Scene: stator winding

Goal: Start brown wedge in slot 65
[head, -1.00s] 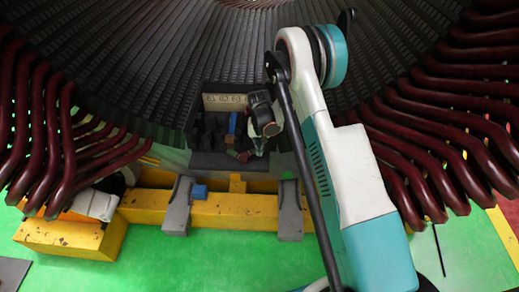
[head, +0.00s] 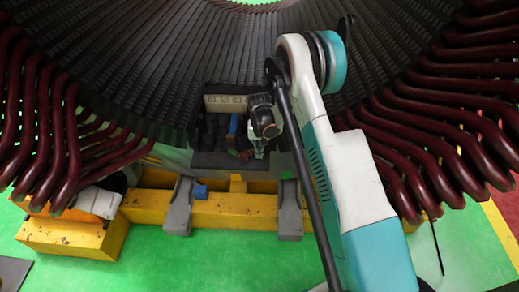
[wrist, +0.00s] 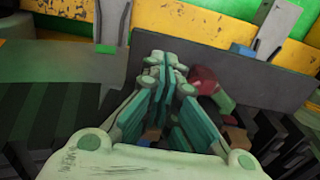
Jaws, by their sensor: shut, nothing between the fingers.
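My gripper (head: 260,152) is shut and empty, pointing down at the right side of a dark open box at the foot of the stator. Its pale green fingers meet at the tips (wrist: 166,62) in the wrist view. A dark red piece with a green end (wrist: 204,80) lies just right of the fingers, apart from the tips as far as I can tell. Small brown pieces (wrist: 236,138) show lower right, partly hidden by the fingers; I cannot tell whether one is the wedge. The stator slots (head: 150,90) are dark grooves; I cannot make out slot 65.
The box has a pale numbered panel (head: 225,103) at its back and a blue piece (head: 233,124) inside. A yellow beam (head: 225,212) with grey brackets (head: 178,210) stands in front. Dark red coil ends (head: 455,135) crowd both sides. Green floor lies open in front.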

